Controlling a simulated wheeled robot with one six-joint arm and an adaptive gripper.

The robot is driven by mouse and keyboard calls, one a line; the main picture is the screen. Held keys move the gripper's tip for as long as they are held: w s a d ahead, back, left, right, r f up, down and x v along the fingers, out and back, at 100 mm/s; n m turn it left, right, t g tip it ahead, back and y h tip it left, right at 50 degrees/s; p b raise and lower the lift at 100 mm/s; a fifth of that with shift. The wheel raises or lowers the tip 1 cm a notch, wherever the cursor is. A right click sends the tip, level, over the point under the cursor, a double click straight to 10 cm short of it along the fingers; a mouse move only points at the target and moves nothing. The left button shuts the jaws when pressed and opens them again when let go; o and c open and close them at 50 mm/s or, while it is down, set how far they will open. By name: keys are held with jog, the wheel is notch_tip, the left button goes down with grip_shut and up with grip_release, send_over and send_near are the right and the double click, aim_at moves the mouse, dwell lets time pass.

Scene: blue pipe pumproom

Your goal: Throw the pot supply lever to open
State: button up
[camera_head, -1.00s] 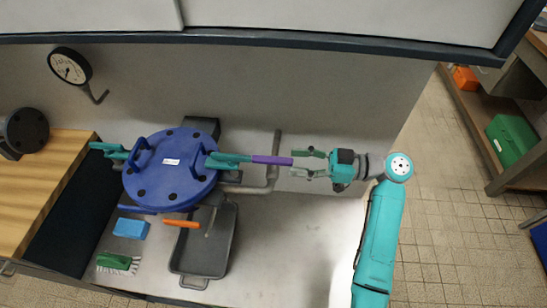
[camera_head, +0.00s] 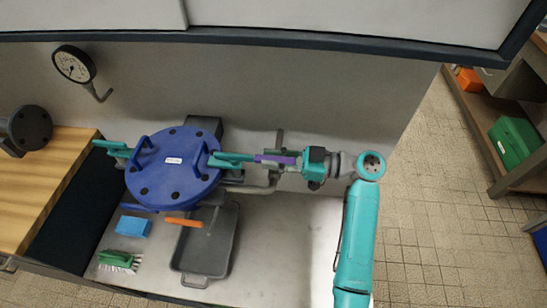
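A teal lever (camera_head: 230,158) with a purple grip (camera_head: 268,159) sticks out to the right from the blue round lid (camera_head: 165,180). My gripper (camera_head: 277,161) has its fingers on either side of the purple grip, pointing left. The fingers look apart, with the grip between them; contact with it is too small to make out. No readable label shows which one is the pot supply lever.
A grey pipe (camera_head: 272,180) runs behind the grip. A grey tray (camera_head: 207,260), a blue block (camera_head: 133,227) and a green brush (camera_head: 120,260) lie in front. A gauge (camera_head: 73,65) is on the back wall. The counter right of the tray is clear.

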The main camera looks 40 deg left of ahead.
aim_at(273, 159)
grip_shut()
jog(key=shift+a+n+g+h, duration=0.1)
jog(key=shift+n+g+h, duration=0.55)
jog(key=shift+g, duration=0.25)
jog(key=shift+n+g+h, duration=1.65)
jog(key=shift+g+h, duration=0.1)
jog(key=shift+g, duration=0.05)
jog(key=shift+s, duration=0.1)
jog(key=o, duration=0.8)
grip_release()
notch_tip(273, 159, up, 10)
